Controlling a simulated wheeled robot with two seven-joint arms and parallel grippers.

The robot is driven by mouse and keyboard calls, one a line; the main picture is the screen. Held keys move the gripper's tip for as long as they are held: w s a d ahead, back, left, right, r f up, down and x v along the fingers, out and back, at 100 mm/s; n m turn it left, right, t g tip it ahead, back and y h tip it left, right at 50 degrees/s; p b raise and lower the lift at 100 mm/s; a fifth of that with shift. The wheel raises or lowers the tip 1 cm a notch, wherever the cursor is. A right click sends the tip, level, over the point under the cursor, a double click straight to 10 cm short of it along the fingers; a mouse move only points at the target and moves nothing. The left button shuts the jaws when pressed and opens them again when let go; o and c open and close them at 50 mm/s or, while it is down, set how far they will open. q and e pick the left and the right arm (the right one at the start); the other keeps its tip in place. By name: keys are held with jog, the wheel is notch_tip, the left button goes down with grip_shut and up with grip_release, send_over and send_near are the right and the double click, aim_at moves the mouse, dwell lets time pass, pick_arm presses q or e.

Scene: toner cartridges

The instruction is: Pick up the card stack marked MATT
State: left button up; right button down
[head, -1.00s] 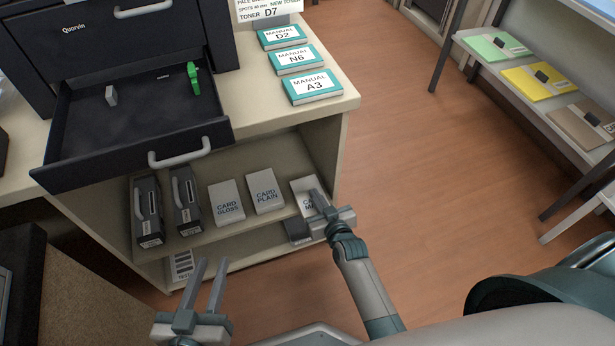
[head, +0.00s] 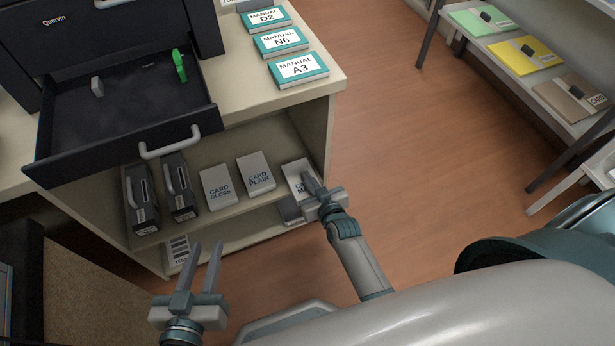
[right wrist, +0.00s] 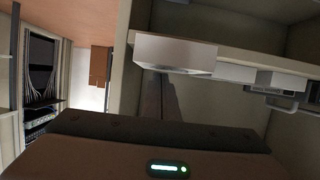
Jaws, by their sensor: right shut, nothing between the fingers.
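The card stack marked MATT (head: 295,169) stands at the right end of the shelf, its label partly covered by my right gripper. My right gripper (head: 307,178) is shut and empty, its fingertips in front of the stack; whether they touch cannot be told. In the right wrist view, a pale block (right wrist: 175,53), apparently this stack, juts past the shelf edge above my closed fingers (right wrist: 154,85). My left gripper (head: 206,245) is open and empty, in front of the cabinet at lower left.
Card stacks GLOSS (head: 218,188) and PLAIN (head: 256,174) and two dark cartridges (head: 179,187) share the shelf. An open drawer (head: 125,110) overhangs the shelf's left part. Manuals (head: 298,68) lie on the cabinet top. Open floor (head: 410,150) lies right.

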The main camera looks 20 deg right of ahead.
jog(key=shift+r, duration=0.15)
jog(key=shift+r+p, duration=0.4)
jog(key=shift+p, duration=0.35)
jog(key=s, duration=1.2)
jog(key=shift+d+f+p, duration=0.15)
jog(key=shift+d+p, duration=0.05)
jog(key=shift+p, duration=0.15)
